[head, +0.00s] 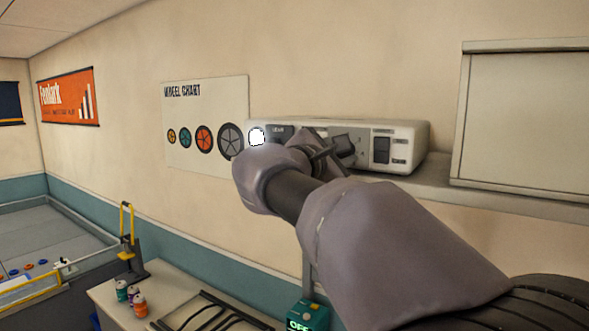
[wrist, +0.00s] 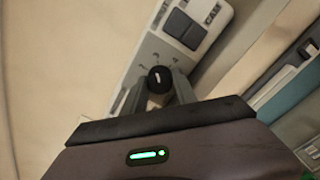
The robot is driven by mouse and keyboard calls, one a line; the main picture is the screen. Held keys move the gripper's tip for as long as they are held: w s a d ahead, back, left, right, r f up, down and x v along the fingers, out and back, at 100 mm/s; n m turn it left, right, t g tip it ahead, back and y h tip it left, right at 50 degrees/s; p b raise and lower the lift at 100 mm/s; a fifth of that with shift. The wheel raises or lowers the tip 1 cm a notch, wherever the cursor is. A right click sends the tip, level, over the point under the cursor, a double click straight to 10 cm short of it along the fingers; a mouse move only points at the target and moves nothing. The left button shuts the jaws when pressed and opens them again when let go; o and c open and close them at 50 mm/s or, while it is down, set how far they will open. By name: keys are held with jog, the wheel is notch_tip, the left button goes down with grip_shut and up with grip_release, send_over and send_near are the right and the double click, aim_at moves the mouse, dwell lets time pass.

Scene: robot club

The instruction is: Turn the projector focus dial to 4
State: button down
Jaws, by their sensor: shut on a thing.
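The projector (head: 405,135) is a pale box on a wall shelf in the head view, with its front partly hidden behind my arm. In the wrist view its front panel (wrist: 150,50) runs diagonally. The focus dial (wrist: 160,75) is a round black knob with a short white mark, seen between my fingers. My gripper (wrist: 160,86) is shut on the dial, one finger on each side. Small marks show on the panel around the dial, but I cannot read the numbers or tell which one the white mark points to. The dial is hidden in the head view.
A dark rocker switch (head: 381,150) sits on the projector front, beside the dial. The lens (head: 257,137) glows white at the left end. The shelf (head: 440,190) extends right below a pale wall panel (head: 525,120). A table (head: 110,292) with small cans stands below left.

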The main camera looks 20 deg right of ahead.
jog(key=m+b, duration=0.1)
jog(key=m, duration=0.1)
jog(key=m+b, duration=0.1)
jog(key=b, duration=0.1)
jog(key=m+b, duration=0.2)
jog(key=shift+f+m, duration=0.25)
jog(key=shift+m, duration=0.05)
jog(key=m+b, duration=0.1)
jog(key=m, duration=0.1)
jog(key=m+b, duration=0.2)
jog(key=shift+r+m, duration=0.2)
jog(key=shift+m, duration=0.2)
jog(key=c, duration=1)
grip_release()
jog(key=shift+o, duration=0.2)
jog(key=b+v, duration=0.1)
jog(key=v, duration=1.6)
